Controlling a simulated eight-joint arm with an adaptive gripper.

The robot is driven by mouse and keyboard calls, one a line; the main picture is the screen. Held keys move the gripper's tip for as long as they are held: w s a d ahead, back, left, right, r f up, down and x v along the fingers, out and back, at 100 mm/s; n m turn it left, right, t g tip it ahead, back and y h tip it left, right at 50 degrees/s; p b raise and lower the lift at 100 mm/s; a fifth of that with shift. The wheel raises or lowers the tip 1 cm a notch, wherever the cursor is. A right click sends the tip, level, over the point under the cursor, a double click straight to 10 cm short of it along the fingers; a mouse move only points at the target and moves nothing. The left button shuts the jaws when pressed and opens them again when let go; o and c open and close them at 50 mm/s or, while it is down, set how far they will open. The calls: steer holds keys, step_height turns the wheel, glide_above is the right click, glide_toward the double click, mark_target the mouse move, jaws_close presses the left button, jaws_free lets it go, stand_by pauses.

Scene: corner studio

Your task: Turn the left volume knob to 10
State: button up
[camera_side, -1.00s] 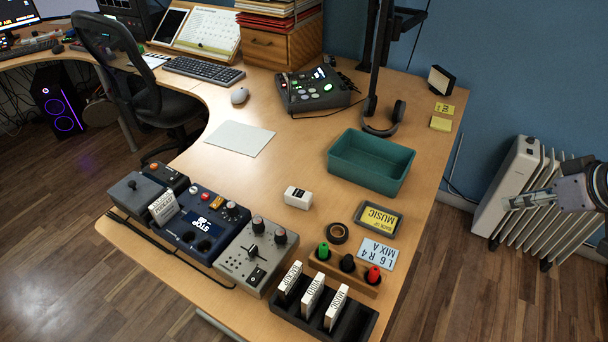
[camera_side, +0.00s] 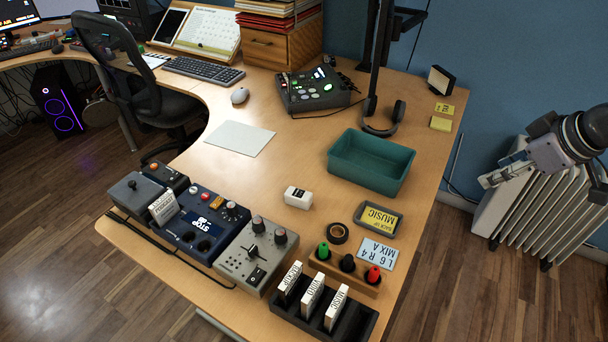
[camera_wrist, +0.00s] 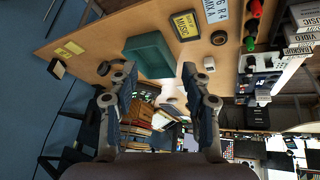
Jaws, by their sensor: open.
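A grey mixer box (camera_side: 238,262) stands near the table's front edge. Two dark-topped knobs, one at left (camera_side: 258,224) and one at right (camera_side: 280,236), rise from its far side, with a black cross-shaped control between and in front of them. The knob settings are too small to read. A card (camera_side: 376,252) reads "L 6 R 4 MIX A". My gripper (camera_side: 488,181) is at the far right, beyond the table edge and away from the mixer. In the wrist view my gripper (camera_wrist: 158,72) has its fingers wide apart with nothing held; the mixer (camera_wrist: 258,88) is to their right.
A teal bin (camera_side: 370,162), a tray with a yellow music label (camera_side: 380,218), a tape roll (camera_side: 338,233) and a rack of labelled blocks (camera_side: 348,323) lie between gripper and mixer. A blue device (camera_side: 200,226) adjoins the mixer. A radiator (camera_side: 510,200) stands behind my arm.

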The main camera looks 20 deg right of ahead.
steer(key=w+a+r+n+g, duration=0.2)
steer(key=w+a+n, duration=0.6)
steer(key=w+a, duration=0.1)
steer(key=n+g, duration=0.4)
steer(key=n, duration=1.3)
glide_above(280, 231)
step_height(280, 231, down, 15)
steer(key=shift+h, duration=0.4)
step_height(280, 231, down, 10)
steer(key=shift+f, duration=0.15)
jaws_close()
